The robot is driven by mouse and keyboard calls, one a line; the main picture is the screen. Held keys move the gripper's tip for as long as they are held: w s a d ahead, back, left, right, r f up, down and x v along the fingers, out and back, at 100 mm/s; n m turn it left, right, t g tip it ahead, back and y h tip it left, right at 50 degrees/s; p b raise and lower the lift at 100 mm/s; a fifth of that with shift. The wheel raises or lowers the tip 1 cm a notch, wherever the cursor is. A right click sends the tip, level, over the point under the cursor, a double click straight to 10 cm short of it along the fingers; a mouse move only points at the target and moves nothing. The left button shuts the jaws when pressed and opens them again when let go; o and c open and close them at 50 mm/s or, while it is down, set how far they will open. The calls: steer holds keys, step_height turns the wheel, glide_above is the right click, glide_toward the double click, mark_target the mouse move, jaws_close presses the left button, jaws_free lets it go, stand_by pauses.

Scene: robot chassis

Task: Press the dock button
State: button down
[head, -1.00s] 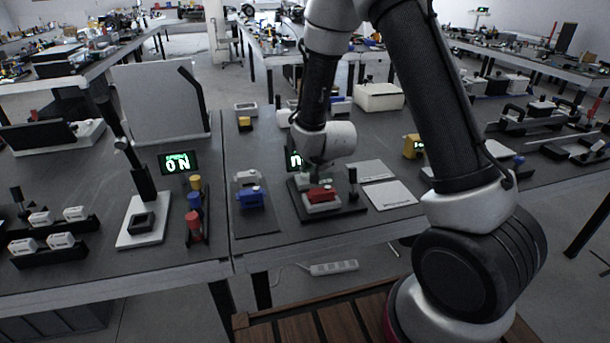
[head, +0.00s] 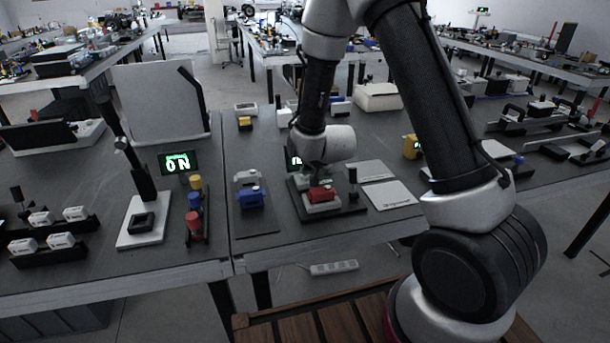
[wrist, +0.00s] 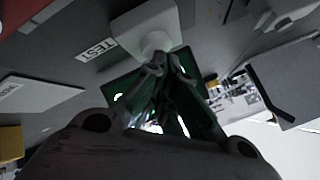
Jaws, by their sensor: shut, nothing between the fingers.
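The dock (head: 330,210) is a dark base on the middle bench with a pale grey block and a red block (head: 321,194) on it. My gripper hangs over the back of this dock in the head view, its fingers mostly hidden by my wrist. In the wrist view my gripper (wrist: 167,62) is shut and empty. Its tips are close to a pale, rounded block (wrist: 146,27) beside a TEST label (wrist: 97,49). I cannot tell whether they touch it, or whether this block is the dock button.
A lit display (head: 294,160) is partly hidden behind my wrist. A blue block (head: 250,198) stands left of the dock, and a dark upright post (head: 352,180) stands at its right. Flat grey plates (head: 388,194) lie farther right.

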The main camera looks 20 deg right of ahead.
steer(key=shift+r, duration=0.95)
step_height(320, 180, up, 5)
stand_by(0.5)
stand_by(0.5)
